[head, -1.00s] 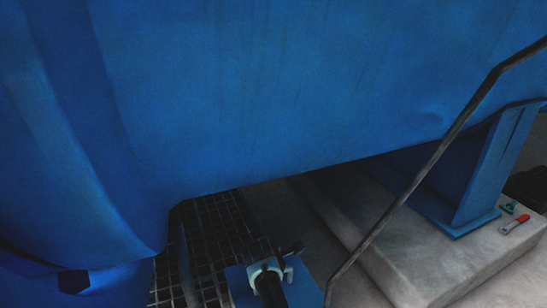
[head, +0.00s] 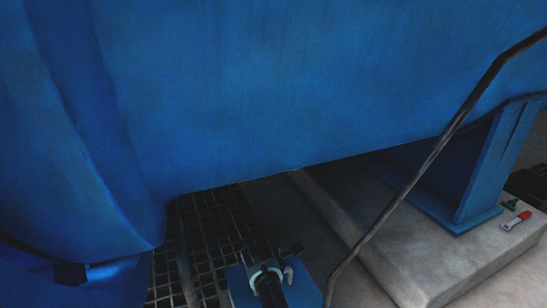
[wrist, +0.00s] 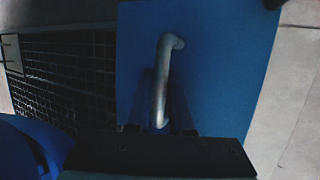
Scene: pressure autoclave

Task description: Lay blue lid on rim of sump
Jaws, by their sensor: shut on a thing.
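The blue lid (wrist: 220,80) is a flat plate with a grey bent-bar handle (wrist: 162,80). My gripper (wrist: 160,125) is shut on this handle at its lower end in the wrist view. In the head view the lid (head: 238,285) shows only in part at the bottom edge, behind my gripper (head: 280,258). A dark grid (wrist: 75,75) lies left of the lid and passes under its left edge. The grid also shows in the head view (head: 205,235). The sump rim is not clearly distinguishable, and I cannot tell whether the lid touches anything below it.
A large blue vessel (head: 270,90) fills the upper head view, above the grid. A thin dark rail (head: 420,170) slants down at the right. A blue support leg (head: 485,170) stands on a concrete plinth (head: 430,260), with a red-handled tool (head: 517,220) on top.

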